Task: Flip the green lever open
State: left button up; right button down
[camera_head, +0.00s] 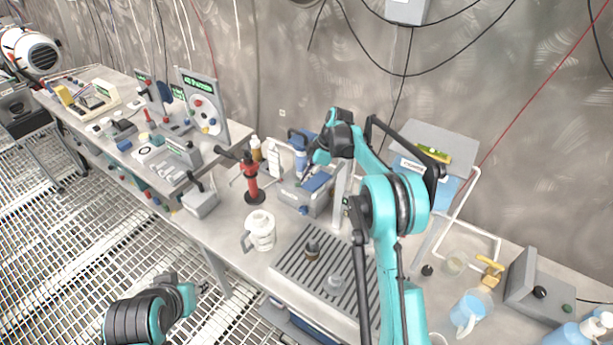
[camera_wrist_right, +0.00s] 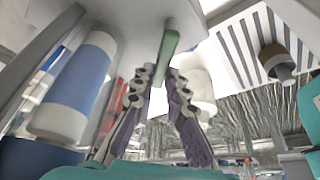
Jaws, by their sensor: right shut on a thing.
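The green lever (camera_wrist_right: 168,52) shows in the right wrist view as a flat green bar on the underside of a pale machine part. My right gripper (camera_wrist_right: 160,80) has its two purple-grey fingers closed around the lever's near end. In the head view my right gripper (camera_head: 312,172) reaches over a grey machine (camera_head: 316,204) with a blue top on the bench; the lever is hidden there behind the fingers and arm. My left gripper (camera_head: 201,287) is low at the left, off the bench over the grating floor; its fingers are too small to read.
A white jug (camera_head: 260,232) stands on the bench left of a slatted drip tray (camera_head: 322,272). A red grinder-like device (camera_head: 251,180) is behind the jug. A blue-and-white cylinder (camera_wrist_right: 78,85) is close left of the fingers. A blue-filled pitcher (camera_head: 470,312) stands at the right.

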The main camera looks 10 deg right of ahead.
jog(key=shift+s+n, duration=0.15)
jog(key=shift+n, duration=0.35)
jog(key=c, duration=1.8)
grip_release()
jog(key=v, duration=1.2)
jog(key=shift+w, duration=0.2)
